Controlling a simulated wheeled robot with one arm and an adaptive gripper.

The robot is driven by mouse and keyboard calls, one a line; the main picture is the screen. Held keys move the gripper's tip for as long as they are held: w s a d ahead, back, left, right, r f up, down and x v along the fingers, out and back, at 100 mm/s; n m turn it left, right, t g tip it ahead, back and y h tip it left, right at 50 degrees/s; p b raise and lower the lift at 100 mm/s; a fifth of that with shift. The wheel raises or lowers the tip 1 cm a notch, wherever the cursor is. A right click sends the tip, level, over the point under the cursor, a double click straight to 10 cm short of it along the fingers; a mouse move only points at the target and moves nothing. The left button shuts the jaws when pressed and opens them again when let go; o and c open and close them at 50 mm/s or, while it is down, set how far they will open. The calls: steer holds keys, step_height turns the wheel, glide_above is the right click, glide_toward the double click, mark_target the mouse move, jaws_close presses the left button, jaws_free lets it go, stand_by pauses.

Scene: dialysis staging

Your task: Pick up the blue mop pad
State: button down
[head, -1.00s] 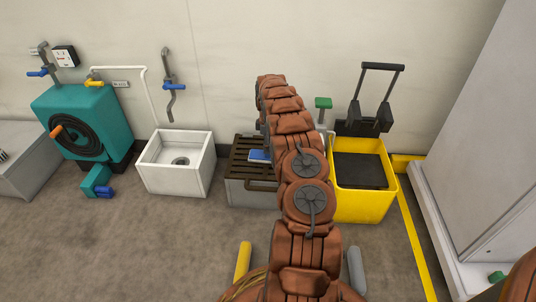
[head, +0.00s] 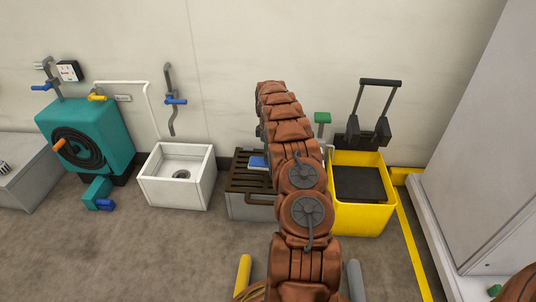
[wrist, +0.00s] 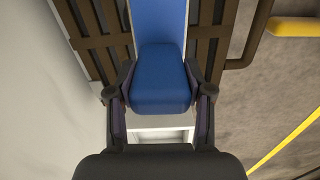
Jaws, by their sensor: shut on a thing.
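The blue mop pad (wrist: 161,77) is between the two fingers of my gripper (wrist: 160,95) in the wrist view. The fingers are shut on its sides, and its near end faces the camera. A paler blue length of it runs away to the top edge. Brown slats of a rack (wrist: 108,42) show behind it on both sides. In the head view a small part of the blue pad (head: 257,162) shows over the slatted rack (head: 247,183), left of my arm. My arm hides the rest of the pad and my gripper. I cannot tell whether the pad touches the slats.
A yellow bucket (head: 363,220) with a black wringer stands right of the rack. A white sink (head: 177,191) is to its left, then a teal hose reel unit (head: 110,125). A grey cabinet (head: 480,140) stands at far right.

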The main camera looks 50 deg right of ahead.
steer(key=shift+s+a+f, duration=0.15)
steer(key=shift+s+a, duration=0.05)
steer(key=shift+s, duration=0.15)
steer(key=shift+s+a+r+p, duration=0.2)
steer(key=shift+s+a+p, duration=0.2)
steer(key=shift+s, duration=0.35)
steer(key=s+a+p, duration=0.3)
steer(key=s+a, duration=0.3)
steer(key=s, duration=0.5)
steer(key=shift+s+a+r, duration=0.25)
steer(key=shift+a+r, duration=0.15)
steer(key=shift+r, duration=0.05)
